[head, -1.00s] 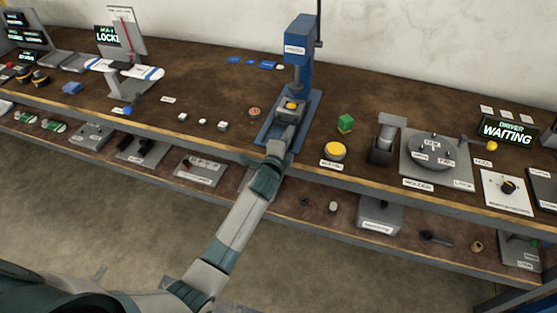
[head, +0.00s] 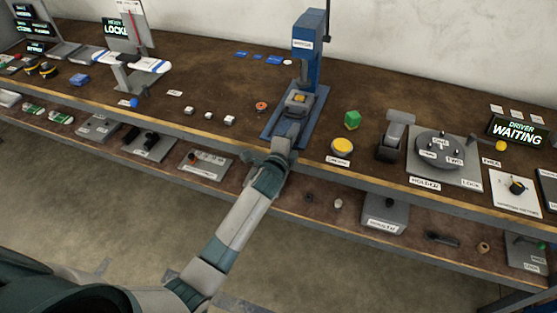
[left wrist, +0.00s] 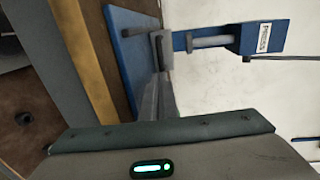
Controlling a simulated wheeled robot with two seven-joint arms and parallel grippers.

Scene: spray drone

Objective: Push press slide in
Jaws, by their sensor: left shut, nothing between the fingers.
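The blue press (head: 308,48) stands on a blue base plate (head: 316,104) at the back middle of the bench. Its grey slide (head: 290,104), with a yellow-orange piece (head: 299,98) on top, sits low at the front of the press, below the ram. My left gripper (head: 289,126) is shut and empty at the front side of the slide. In the left wrist view the press (left wrist: 262,38) appears sideways, and my shut fingers (left wrist: 160,98) reach the slide block (left wrist: 160,50). They look touching or very close; I cannot tell which. My right gripper is not in view.
A grey holder plate (head: 452,172) is further right. Small white blocks (head: 230,120) and a red-orange button (head: 262,106) lie to the left. A lower shelf holds several parts.

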